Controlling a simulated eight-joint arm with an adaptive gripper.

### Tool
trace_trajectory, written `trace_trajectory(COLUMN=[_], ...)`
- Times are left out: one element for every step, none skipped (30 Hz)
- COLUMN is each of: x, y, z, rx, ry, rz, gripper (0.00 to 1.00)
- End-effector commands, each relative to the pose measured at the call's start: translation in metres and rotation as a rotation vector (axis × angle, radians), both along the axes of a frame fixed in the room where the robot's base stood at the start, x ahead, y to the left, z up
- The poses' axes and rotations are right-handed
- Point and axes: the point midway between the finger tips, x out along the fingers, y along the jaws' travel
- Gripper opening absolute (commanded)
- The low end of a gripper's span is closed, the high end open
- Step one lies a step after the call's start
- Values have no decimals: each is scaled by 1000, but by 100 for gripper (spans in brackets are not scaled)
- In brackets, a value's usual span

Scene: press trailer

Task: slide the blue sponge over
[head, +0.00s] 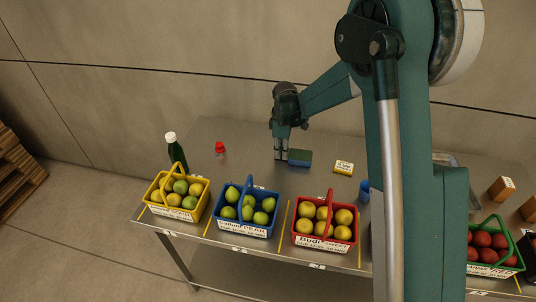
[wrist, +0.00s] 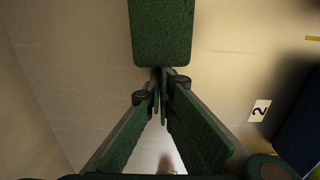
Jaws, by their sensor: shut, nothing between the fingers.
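The blue sponge (head: 299,157) lies on the metal table, near the middle in the head view. A dark green speckled block at the top of the wrist view appears to be the sponge's green face (wrist: 162,32). My gripper (head: 281,157) points down at the table, just left of the sponge in the head view. In the wrist view its fingertips (wrist: 160,76) meet at the near edge of the block, with nothing between them. They are very close to the sponge; I cannot tell if they touch it.
A yellow basket (head: 157,210), a blue basket (head: 243,229) and a red basket (head: 325,243) of fruit line the front edge. A green bottle (head: 177,154) and small red object (head: 219,148) stand left. A yellow-and-white box (head: 343,168) lies right of the sponge, with bare table between.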

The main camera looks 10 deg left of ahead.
Motion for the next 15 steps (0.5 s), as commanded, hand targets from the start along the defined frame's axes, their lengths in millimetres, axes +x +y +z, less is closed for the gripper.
trace_trajectory(x=[0, 0, 0, 0, 0, 0, 0, 0, 0, 0, 0, 0, 0, 0, 0], y=[-12, -17, -24, -28, -31, -35, -38, -39, -40, -41, -41, -41, -40, -40, -40], z=[-2, -1, -1, -1, -1, -1, -1, -1, -1, 0, 0, 0, 0, 0, 0], rx=[0, 0, 0, 0, 0, 0, 0, 0, 0, 0, 0, 0, 0, 0, 0], ry=[0, 0, 0, 0, 0, 0, 0, 0, 0, 0, 0, 0, 0, 0, 0], rz=[-3, -3, -2, -2, -2, -2, -1, -1, 0, 0, 0, 0, 0, 0, 0], gripper=[0, 0, 0, 0, 0, 0, 0, 0, 0, 0, 0, 0, 0, 0, 0])
